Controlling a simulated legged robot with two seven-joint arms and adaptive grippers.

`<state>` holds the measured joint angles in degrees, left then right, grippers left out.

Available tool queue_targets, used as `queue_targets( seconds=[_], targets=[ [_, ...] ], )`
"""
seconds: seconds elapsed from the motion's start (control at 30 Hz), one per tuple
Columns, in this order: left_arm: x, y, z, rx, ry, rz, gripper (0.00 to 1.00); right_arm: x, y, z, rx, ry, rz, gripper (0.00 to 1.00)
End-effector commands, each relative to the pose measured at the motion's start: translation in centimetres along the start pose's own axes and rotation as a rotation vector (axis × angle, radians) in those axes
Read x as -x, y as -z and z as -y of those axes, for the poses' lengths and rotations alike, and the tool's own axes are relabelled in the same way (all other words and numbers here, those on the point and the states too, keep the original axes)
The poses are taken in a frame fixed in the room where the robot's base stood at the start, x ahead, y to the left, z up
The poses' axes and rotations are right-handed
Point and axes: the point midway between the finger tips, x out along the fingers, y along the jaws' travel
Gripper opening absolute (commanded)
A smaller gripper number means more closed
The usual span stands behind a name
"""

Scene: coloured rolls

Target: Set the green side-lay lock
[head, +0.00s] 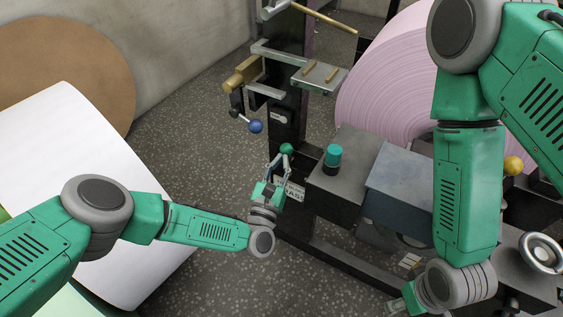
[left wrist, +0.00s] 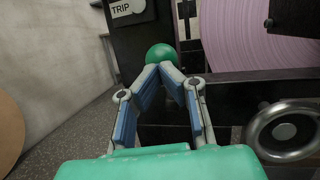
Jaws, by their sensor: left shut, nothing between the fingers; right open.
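The green ball knob (head: 287,149) of the side-lay lock is on the dark machine frame, left of a teal-capped box. In the left wrist view the green ball (left wrist: 161,53) is straight ahead, its lower edge hidden by my fingertips. My left gripper (head: 280,160) is shut and empty, its tips at the near underside of the ball; I cannot tell whether they touch. In the left wrist view my left gripper (left wrist: 164,67) has its fingers meeting in a point. My right gripper (head: 402,305) is open, low in the head view and partly cut off.
A blue ball lever (head: 256,126) is left of the green knob. A teal cap (head: 333,156) stands on a dark box close to its right. A yellow ball (head: 513,165) and a handwheel (head: 541,252) are at right. A pink roll (head: 385,80) stands behind; a white roll (head: 75,150) is left.

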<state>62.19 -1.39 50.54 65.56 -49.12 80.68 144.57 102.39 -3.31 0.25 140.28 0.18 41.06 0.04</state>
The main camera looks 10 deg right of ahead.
Motion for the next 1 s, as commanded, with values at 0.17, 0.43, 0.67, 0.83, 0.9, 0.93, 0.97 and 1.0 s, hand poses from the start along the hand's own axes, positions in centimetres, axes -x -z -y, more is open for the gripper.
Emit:
queue_targets(
  seconds=[0.17,0.43,0.67,0.83,0.9,0.93,0.97,1.0],
  targets=[
    [-1.9,-1.4,0.3,-0.038,0.002,-0.193,0.0,1.1,0.1,0.0,0.0,0.001,-0.001,0.51],
    [-3.2,-0.9,0.7,-0.057,0.002,-0.293,0.0,-1.1,0.0,0.0,-0.002,0.002,0.0,0.51],
    [-3.5,-1.4,0.7,-0.058,0.001,-0.288,0.0,-1.0,0.2,0.0,-0.002,0.002,0.001,0.51],
    [-3.5,-1.5,0.7,-0.058,0.001,-0.286,0.0,-1.0,0.2,0.0,-0.003,0.002,0.002,0.51],
    [-3.3,-1.5,0.7,-0.058,0.001,-0.286,0.0,-0.9,0.0,0.0,-0.003,0.002,-0.001,0.51],
    [-3.1,-1.6,0.7,-0.058,0.001,-0.287,0.0,-0.9,0.0,0.0,-0.003,0.002,-0.001,0.51],
    [-2.8,-1.6,0.7,-0.058,0.001,-0.287,0.0,-0.9,0.0,0.0,-0.003,0.002,-0.001,0.51],
    [-2.3,-1.7,0.7,-0.057,0.002,-0.288,0.0,-0.9,0.0,0.0,-0.003,0.002,-0.001,0.51]
  ],
)
